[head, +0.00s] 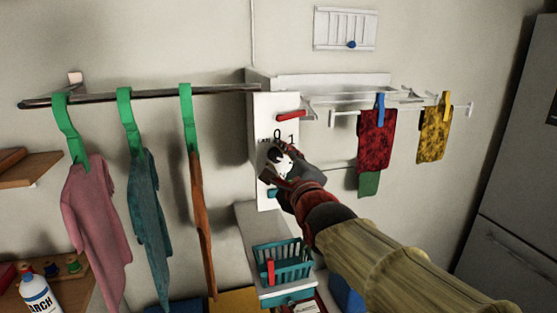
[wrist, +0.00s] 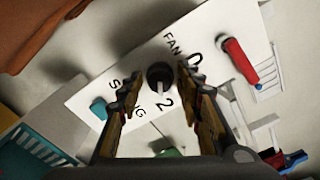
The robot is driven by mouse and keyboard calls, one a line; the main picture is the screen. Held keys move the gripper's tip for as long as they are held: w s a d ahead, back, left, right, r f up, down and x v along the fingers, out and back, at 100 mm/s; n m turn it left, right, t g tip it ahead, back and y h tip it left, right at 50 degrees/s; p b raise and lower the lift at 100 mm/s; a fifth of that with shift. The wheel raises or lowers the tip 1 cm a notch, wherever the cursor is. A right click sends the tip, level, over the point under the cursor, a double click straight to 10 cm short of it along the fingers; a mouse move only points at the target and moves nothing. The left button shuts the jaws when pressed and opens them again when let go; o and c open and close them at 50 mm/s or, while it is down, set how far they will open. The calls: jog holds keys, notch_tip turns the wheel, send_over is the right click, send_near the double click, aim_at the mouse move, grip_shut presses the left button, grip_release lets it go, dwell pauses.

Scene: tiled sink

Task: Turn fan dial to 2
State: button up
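The fan dial (wrist: 158,72) is a round black knob with a pale pointer mark, on a white panel (wrist: 100,85) marked FAN. In the wrist view the pointer aims roughly toward the printed 2 (wrist: 167,103); I cannot tell whether it lines up exactly. The 0 (wrist: 195,61) is at upper right; the 1 is not visible there. My gripper (wrist: 159,76) is open, with one finger on each side of the dial. I see small gaps, with no clear contact. In the head view my gripper (head: 281,160) covers the dial.
A red lever (head: 291,116) sticks out above the dial. A teal switch (wrist: 99,108) sits by the partly hidden swing label. Clothes (head: 150,215) hang at left, pegged cloths (head: 377,135) at right. A teal basket (head: 283,262) stands below.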

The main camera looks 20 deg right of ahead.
jog(key=shift+o, duration=1)
jog(key=s, duration=1.2)
